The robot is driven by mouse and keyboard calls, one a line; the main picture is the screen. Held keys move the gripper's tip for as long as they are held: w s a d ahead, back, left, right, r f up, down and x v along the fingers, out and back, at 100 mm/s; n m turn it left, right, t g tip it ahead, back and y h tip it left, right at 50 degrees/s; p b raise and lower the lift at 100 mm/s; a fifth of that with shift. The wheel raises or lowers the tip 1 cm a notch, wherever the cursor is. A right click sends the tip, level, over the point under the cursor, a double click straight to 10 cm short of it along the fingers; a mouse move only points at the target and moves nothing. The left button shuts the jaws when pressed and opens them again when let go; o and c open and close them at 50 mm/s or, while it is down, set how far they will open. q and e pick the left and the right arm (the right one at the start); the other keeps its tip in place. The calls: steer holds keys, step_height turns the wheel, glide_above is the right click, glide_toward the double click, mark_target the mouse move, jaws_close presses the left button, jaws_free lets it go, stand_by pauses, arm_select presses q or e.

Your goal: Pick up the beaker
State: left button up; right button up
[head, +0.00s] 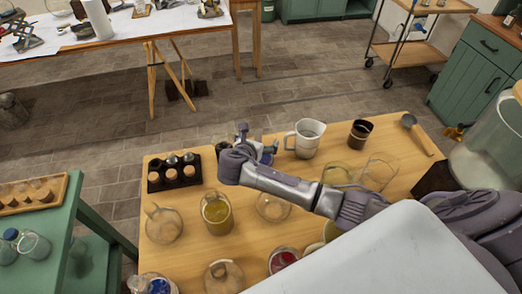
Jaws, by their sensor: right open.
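Several vessels stand on the wooden table (190,262), and I cannot tell which one is meant by the beaker. A clear glass vessel with yellow liquid (217,216) stands left of centre. Empty clear glassware (379,173) stands on the right, partly behind my right arm. A pale grey jug with a handle (306,140) stands near the far edge. My right gripper (243,133) is open over the table's far side, left of the jug and right of a black rack. A small blue item (267,156) beside it is partly hidden. My left gripper is out of view.
The black rack (174,175) holds corked bottles. A round flask (163,226), a dark cup (360,134), a red-filled dish (283,259) and a wooden-handled tool (417,134) crowd the table. A green table (62,225) stands left. The tiled floor (290,70) beyond is open.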

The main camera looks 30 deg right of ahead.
mark_target(265, 134)
steer(key=x, duration=0.3)
steer(key=shift+w+d+f, duration=0.15)
steer(key=shift+d, duration=0.2)
steer(key=c, duration=1.5)
steer(key=shift+r, duration=0.25)
